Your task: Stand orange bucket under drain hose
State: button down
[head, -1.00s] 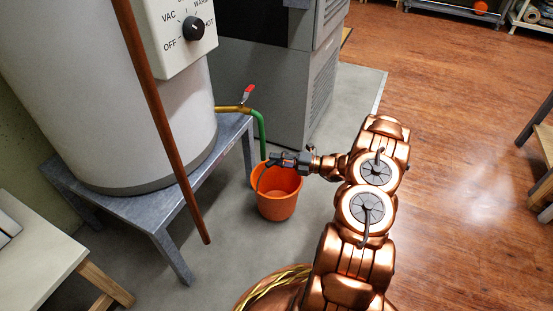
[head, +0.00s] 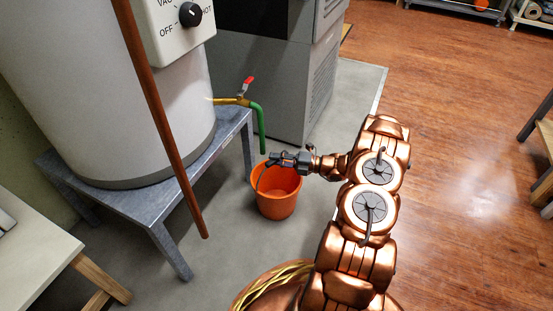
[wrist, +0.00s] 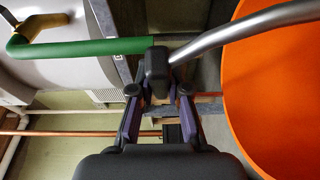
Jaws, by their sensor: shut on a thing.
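The orange bucket (head: 278,206) is upright, apparently empty, in the middle of the head view. My gripper (head: 274,161) is shut on its thin curved handle, over the bucket's far rim. In the wrist view the closed fingers (wrist: 157,100) pinch a grip on the grey handle (wrist: 245,25), with the orange bucket (wrist: 285,95) at right. The green drain hose (head: 262,130) bends down from a brass valve with a red lever (head: 248,83). Its end is just behind and above the rim in the picture, not clearly over the opening. I cannot tell whether the bucket touches the floor.
The white water heater (head: 100,90) stands on a grey metal stand (head: 150,210) at left. A copper pipe (head: 160,120) slants in front of it. A grey cabinet (head: 270,85) stands behind the bucket. Grey floor is open around the bucket; wooden floor lies to the right.

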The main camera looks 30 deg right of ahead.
jog(key=shift+f, duration=0.4)
jog(key=c, duration=1.1)
grip_release()
jog(key=shift+o, duration=0.2)
jog(key=v, duration=1.2)
